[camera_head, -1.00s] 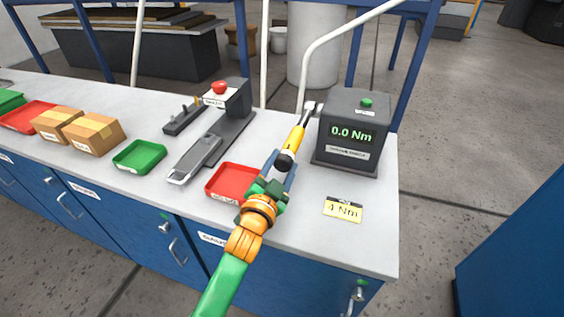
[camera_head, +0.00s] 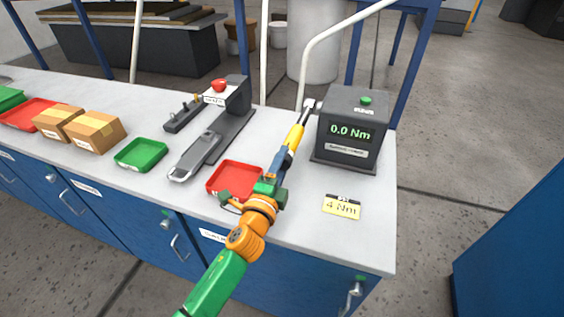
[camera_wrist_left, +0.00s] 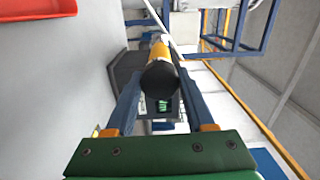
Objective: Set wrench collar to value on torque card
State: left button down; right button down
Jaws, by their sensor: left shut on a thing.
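The torque wrench (camera_head: 294,138) has a yellow handle and a metal head. Its head is at the left side of the dark tester box (camera_head: 349,154), whose green display reads 0.0 Nm. My left gripper (camera_head: 283,158) is shut on the lower end of the handle. In the left wrist view, the dark rounded handle end (camera_wrist_left: 160,77) sits between the two blue fingers (camera_wrist_left: 160,88). The yellow torque card (camera_head: 341,207) lies in front of the tester and reads 4 Nm. The collar's setting cannot be read. My right gripper is not in view.
A red tray (camera_head: 234,178) lies left of my left gripper. A dark stand with a red button (camera_head: 218,86), a green tray (camera_head: 141,154) and cardboard boxes (camera_head: 95,132) stand further left. The bench top around the card is clear. White rails run behind the bench.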

pick_arm(q)
jog(key=m, duration=0.4)
jog(key=shift+r+m, duration=0.1)
jog(key=shift+m, duration=0.2)
jog(key=shift+m+p, duration=0.55)
jog(key=shift+m, duration=1.45)
jog(key=c, duration=0.7)
grip_release()
jog(key=o, duration=0.4)
jog(key=shift+w, duration=0.1)
jog(key=shift+o, duration=0.2)
